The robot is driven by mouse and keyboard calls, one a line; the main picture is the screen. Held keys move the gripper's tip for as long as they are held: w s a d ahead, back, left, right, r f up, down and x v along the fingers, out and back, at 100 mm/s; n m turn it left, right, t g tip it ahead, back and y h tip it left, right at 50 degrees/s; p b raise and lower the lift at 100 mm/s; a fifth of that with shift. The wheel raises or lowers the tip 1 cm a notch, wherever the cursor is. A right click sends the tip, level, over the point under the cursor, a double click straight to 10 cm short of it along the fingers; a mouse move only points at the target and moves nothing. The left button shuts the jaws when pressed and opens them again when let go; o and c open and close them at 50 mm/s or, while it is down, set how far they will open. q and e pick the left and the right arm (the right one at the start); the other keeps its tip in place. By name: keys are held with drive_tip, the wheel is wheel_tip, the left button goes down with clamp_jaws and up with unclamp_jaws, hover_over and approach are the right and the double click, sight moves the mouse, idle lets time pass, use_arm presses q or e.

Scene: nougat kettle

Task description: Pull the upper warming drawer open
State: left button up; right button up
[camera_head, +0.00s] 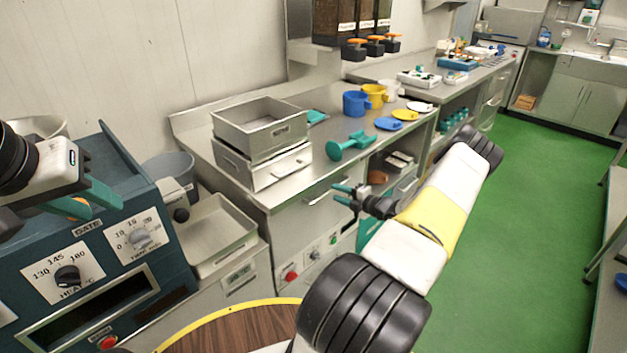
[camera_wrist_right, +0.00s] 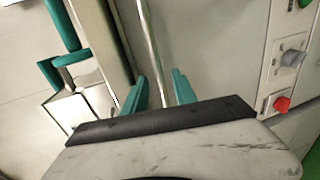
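The upper warming drawer (camera_head: 292,222) is a steel front below the counter's edge and looks shut. Its long bar handle (camera_head: 322,193) runs along the front, and the bar also shows in the right wrist view (camera_wrist_right: 153,45). My right gripper (camera_head: 343,194) is at the right part of this handle. In the wrist view its two teal fingers stand apart, one on each side of the bar, with gaps showing. Contact with the bar cannot be made out. My left gripper (camera_head: 88,203) hangs above the blue machine at the left, its teal fingers apart.
Below the drawer is a control panel with a red button (camera_head: 291,276). Stacked steel pans (camera_head: 262,128) and a teal scoop (camera_head: 350,146) lie on the counter above. The blue machine (camera_head: 115,230) stands at left. Green floor (camera_head: 510,220) is free at right.

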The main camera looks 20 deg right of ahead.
drive_tip(key=shift+x, duration=1.15)
drive_tip(key=shift+c, duration=0.2)
clamp_jaws()
idle(0.4)
